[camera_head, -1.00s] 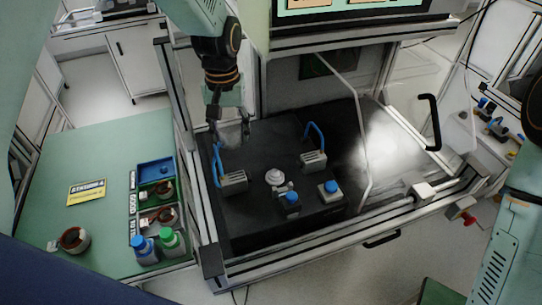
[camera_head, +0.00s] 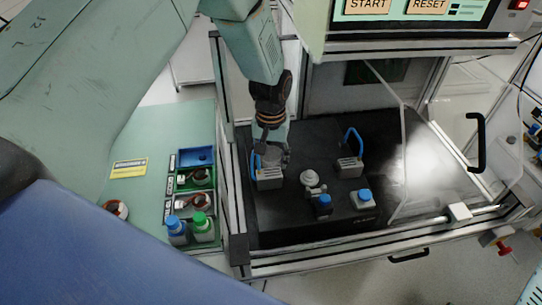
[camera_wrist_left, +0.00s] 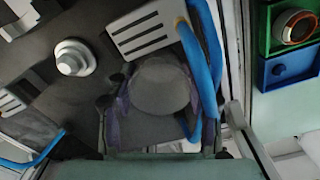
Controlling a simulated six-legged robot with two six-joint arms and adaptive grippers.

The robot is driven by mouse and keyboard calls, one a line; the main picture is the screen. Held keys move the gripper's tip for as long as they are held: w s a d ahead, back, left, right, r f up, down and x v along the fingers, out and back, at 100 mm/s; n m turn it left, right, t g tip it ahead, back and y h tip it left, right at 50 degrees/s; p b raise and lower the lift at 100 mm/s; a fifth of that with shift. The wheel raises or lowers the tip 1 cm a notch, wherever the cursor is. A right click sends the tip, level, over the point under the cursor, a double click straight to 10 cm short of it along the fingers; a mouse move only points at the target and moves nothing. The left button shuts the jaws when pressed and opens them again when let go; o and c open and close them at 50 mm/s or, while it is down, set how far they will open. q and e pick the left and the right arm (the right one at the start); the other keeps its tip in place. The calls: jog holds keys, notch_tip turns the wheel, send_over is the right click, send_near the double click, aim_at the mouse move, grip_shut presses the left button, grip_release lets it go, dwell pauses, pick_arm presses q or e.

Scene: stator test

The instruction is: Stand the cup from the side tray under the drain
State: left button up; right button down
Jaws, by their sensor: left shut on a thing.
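My left gripper (camera_head: 272,152) hangs over the dark test platform, just behind the left grey block with a blue hose. In the left wrist view my left gripper (camera_wrist_left: 155,100) is shut around a grey, round cup (camera_wrist_left: 160,84). The cup appears next to the slotted grey block (camera_wrist_left: 145,30) and the blue hose (camera_wrist_left: 205,60). I cannot tell whether the cup touches the platform. I cannot clearly identify the drain; a small fitting with a blue cap (camera_head: 323,202) stands in front of a white round knob (camera_head: 309,177). My right gripper is out of view.
A second block with a blue hose (camera_head: 349,166) and a blue button (camera_head: 364,197) stand to the right. A clear panel (camera_head: 398,150) and metal frame enclose the platform. On the green side table (camera_head: 140,200) are coloured bins (camera_head: 197,155) and blue and green bottles (camera_head: 203,227).

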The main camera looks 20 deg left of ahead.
pick_arm(q)
jog(key=shift+w+a+f, duration=0.1)
jog(key=shift+w+f, duration=0.1)
jog(key=shift+w, duration=0.05)
jog(key=o, duration=1)
jog(key=shift+s+r, duration=0.1)
jog(key=shift+s, duration=0.1)
jog(key=shift+w, duration=0.1)
